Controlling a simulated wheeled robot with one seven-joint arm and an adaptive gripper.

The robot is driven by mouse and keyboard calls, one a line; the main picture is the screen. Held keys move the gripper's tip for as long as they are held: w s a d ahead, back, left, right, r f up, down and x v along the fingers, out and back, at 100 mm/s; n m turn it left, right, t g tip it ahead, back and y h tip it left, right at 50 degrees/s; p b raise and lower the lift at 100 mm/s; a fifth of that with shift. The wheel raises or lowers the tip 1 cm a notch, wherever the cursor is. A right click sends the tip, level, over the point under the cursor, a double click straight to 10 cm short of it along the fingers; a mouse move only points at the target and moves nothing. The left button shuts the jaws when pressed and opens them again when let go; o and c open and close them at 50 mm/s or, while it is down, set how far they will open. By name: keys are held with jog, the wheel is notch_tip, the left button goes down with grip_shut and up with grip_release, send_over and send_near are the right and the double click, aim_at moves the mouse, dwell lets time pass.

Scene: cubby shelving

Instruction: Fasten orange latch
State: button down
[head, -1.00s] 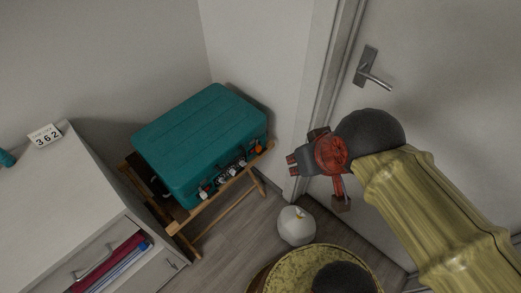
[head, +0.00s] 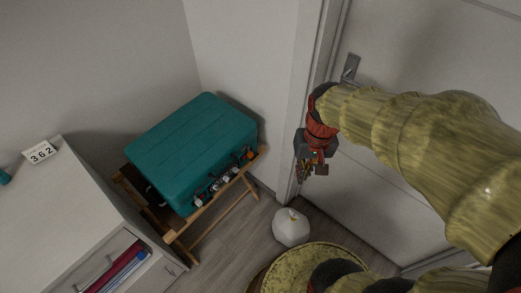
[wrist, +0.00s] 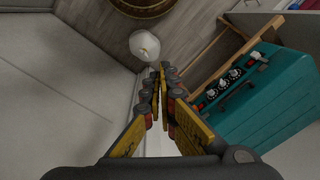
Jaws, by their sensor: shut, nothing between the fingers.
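The teal case (head: 190,145) rests closed on a wooden folding stand, with a row of fasteners along its front side. The orange latch (head: 249,154) is at the right end of that row in the head view. In the wrist view the case (wrist: 265,115) lies to the right, and a small reddish-orange part (wrist: 198,106) at the near end of its row is probably the latch. My gripper (head: 310,172) is to the right of the case, apart from it, pointing down. Its fingers (wrist: 163,75) are shut and empty.
A white rounded vase-like object (head: 291,228) stands on the floor below my gripper. A door with a metal handle (head: 350,68) is behind my arm. A white cabinet (head: 60,215) with an open drawer stands left. The wooden stand (head: 222,203) juts out under the case.

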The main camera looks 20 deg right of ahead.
notch_tip(320, 180, down, 7)
jog(key=w+m+g+y+p, duration=0.2)
jog(key=g+y, duration=0.1)
jog(key=m+t+y+p, duration=0.45)
jog(key=t+y, duration=0.45)
jog(key=t, duration=0.7)
send_near(254, 148)
jog(key=v, duration=0.4)
jog(key=shift+w+a+r+n, duration=0.15)
jog(key=shift+a+r+n, duration=0.05)
jog(key=shift+r+n, duration=0.15)
jog(key=shift+f, duration=0.1)
jog(key=b+x, duration=0.2)
jog(key=x, duration=0.8)
jog(key=shift+f, duration=0.2)
